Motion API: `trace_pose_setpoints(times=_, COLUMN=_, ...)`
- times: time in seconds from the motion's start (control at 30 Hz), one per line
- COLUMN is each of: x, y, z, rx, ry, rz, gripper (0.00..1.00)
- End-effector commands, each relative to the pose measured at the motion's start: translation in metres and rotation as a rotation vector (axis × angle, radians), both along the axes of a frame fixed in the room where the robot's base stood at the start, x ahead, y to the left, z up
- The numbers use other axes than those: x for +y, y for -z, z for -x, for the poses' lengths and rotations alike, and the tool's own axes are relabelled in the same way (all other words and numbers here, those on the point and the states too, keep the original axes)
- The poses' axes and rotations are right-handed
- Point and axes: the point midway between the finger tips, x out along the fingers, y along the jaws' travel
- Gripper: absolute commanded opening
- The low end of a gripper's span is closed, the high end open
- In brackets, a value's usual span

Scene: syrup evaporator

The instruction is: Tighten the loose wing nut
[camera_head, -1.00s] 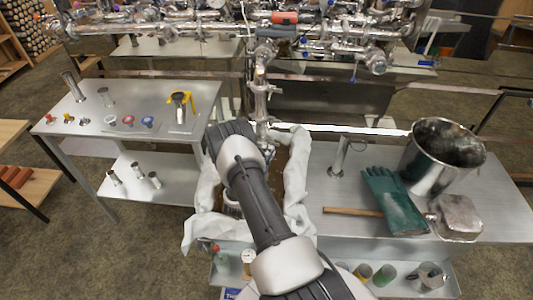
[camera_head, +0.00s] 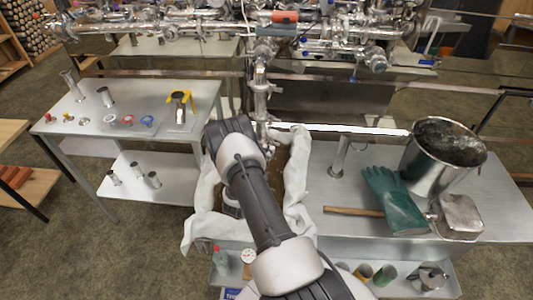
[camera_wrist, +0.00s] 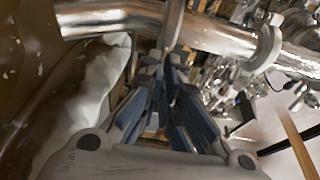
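In the wrist view my gripper (camera_wrist: 166,60) has its blue-grey fingers drawn close together at a metal clamp (camera_wrist: 173,28) around a shiny pipe (camera_wrist: 215,35). The lower end of the clamp reaches between the fingertips. The wing nut is not clearly distinguishable there, and I cannot tell whether the fingers grip it. In the head view my arm hides the gripper. The vertical pipe stack (camera_head: 261,95) stands just beyond my arm.
White cloth (camera_head: 296,180) hangs on both sides of my arm. At right are a steel bucket (camera_head: 432,170), green gloves (camera_head: 395,205) and a wooden handle (camera_head: 352,211). A metal table (camera_head: 75,145) with small fittings stands at left.

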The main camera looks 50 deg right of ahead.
Motion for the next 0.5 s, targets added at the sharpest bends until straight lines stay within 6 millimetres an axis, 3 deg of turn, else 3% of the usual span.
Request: trace_pose_setpoints(times=0.5, x=-0.0001, y=0.0003, z=0.0001, rx=-0.444, ry=-0.001, rz=-0.203, gripper=0.00)
